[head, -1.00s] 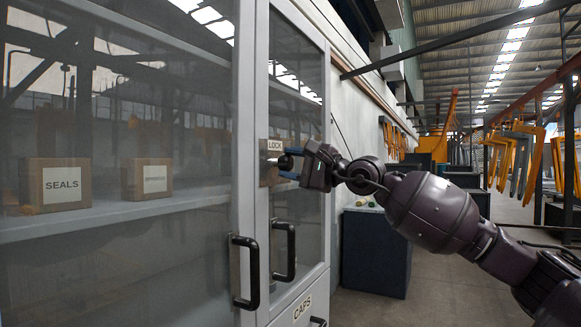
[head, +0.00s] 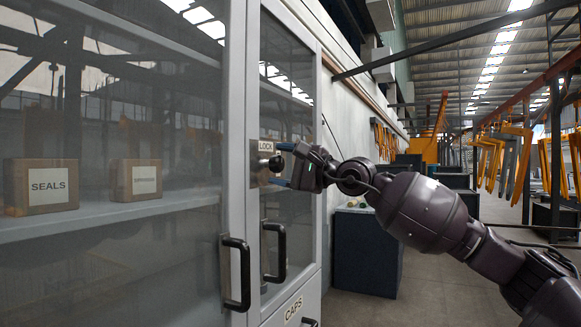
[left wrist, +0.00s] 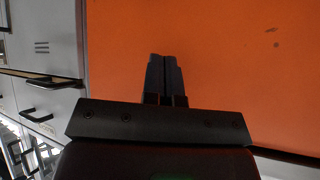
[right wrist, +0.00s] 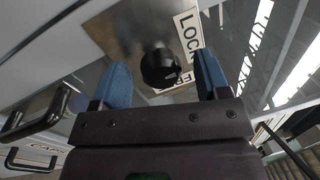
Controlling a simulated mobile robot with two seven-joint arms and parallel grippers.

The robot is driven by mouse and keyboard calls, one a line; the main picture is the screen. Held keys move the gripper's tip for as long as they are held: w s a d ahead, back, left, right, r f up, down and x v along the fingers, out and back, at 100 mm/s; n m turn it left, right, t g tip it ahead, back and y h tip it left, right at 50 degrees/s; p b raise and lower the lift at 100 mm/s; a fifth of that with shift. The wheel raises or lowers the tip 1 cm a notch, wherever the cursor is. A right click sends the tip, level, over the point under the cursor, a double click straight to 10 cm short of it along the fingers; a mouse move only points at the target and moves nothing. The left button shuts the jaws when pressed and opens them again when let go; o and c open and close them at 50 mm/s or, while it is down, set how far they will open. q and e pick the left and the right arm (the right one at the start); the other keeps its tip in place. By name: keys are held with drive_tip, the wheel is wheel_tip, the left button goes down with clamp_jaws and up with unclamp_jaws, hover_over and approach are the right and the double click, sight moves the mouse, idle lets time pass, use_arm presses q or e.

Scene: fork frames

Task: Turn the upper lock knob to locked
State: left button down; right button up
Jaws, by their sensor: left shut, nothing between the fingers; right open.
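The black lock knob (head: 276,163) sits on a metal plate (head: 256,173) on the cabinet's door frame. A LOCK label (head: 265,146) is above it. My right gripper (head: 283,165) is open in front of the knob, one blue finger above its level and one below. In the right wrist view the knob (right wrist: 160,68) lies between the spread fingers of the right gripper (right wrist: 160,64), with a gap on each side. The LOCK label (right wrist: 189,32) shows there; a second label is partly hidden. My left gripper (left wrist: 165,62) is shut and empty, over an orange surface.
Black handles (head: 236,273) and (head: 275,252) stick out below the knob. Boxes, one marked SEALS (head: 42,187), stand on a shelf behind glass. A CAPS drawer (head: 293,309) is below. A dark bin (head: 365,250) stands right of the cabinet; floor beyond is open.

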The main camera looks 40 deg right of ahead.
use_arm(q)
drive_tip(key=shift+r, duration=0.1)
use_arm(e)
drive_tip(key=shift+s, duration=0.1)
drive_tip(key=shift+p+v, duration=0.4)
drive_tip(key=shift+v, duration=0.5)
drive_tip(key=shift+p+v, duration=0.45)
drive_tip(key=shift+v, duration=0.6)
drive_tip(key=p, duration=0.2)
approach(280, 163)
drive_tip(key=shift+s, duration=0.55)
use_arm(q)
wheel_tip(280, 163, up, 3)
drive_tip(key=shift+d+f, duration=0.1)
use_arm(e)
drive_tip(key=shift+d+f, duration=0.3)
drive_tip(key=shift+d, duration=0.05)
use_arm(q)
drive_tip(key=shift+w+r, duration=0.1)
drive_tip(key=shift+r, duration=0.1)
drive_tip(key=shift+w+r+t, duration=0.2)
drive_tip(key=shift+w+t, duration=0.05)
drive_tip(key=shift+t, duration=0.05)
